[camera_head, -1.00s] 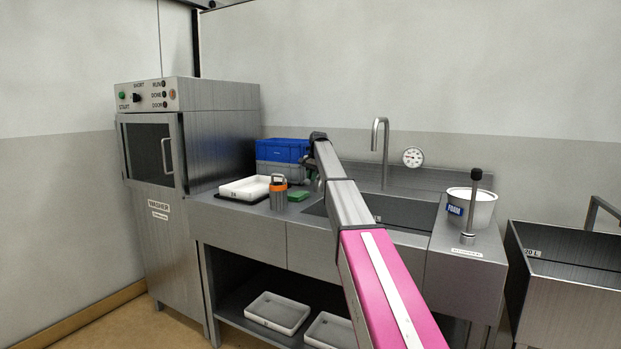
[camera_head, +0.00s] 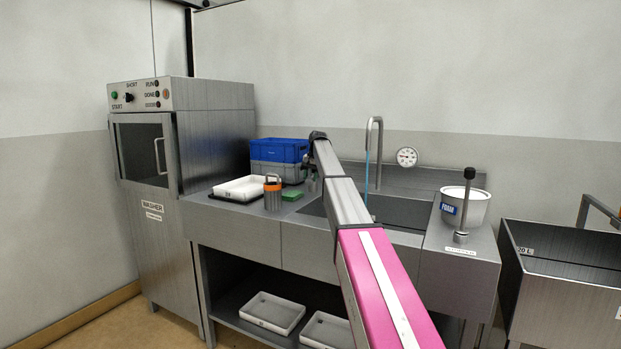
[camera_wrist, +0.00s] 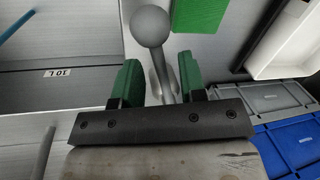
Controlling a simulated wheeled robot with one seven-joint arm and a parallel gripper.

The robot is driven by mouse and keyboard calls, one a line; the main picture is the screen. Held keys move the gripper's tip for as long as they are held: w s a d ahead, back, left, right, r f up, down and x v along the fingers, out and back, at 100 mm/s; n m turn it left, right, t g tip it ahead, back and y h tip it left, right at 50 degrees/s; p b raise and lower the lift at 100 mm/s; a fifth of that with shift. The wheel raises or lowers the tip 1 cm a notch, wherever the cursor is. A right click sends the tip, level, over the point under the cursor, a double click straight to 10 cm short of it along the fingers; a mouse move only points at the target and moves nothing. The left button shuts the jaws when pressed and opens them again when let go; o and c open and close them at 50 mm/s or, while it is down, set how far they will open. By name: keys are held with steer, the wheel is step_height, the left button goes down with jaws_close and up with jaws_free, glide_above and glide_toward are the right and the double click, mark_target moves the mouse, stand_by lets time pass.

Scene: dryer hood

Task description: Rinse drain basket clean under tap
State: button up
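The tap (camera_head: 376,150) stands at the back of the sink (camera_head: 400,212), and a thin blue stream of water (camera_head: 367,170) falls from its spout. In the wrist view the stream shows at the top left (camera_wrist: 16,25). My gripper (camera_wrist: 158,75) is open, its green fingers apart on either side of a grey lever with a ball knob (camera_wrist: 150,26). In the head view my arm hides most of the gripper and part of the sink. A grey cylinder with an orange band and a handle (camera_head: 272,196) stands on the counter left of the sink; I cannot tell whether it is the drain basket.
A green block (camera_head: 292,195), a white tray (camera_head: 240,188) and stacked blue and grey crates (camera_head: 278,151) are on the left counter. A foam tub (camera_head: 466,206) and an upright black-knobbed lever (camera_head: 463,205) are at right. The washer (camera_head: 150,150) stands far left.

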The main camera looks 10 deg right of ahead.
step_height(320, 180, up, 11)
steer(key=d, duration=0.2)
steer(key=shift+s+f, duration=0.2)
steer(key=shift+s, duration=0.15)
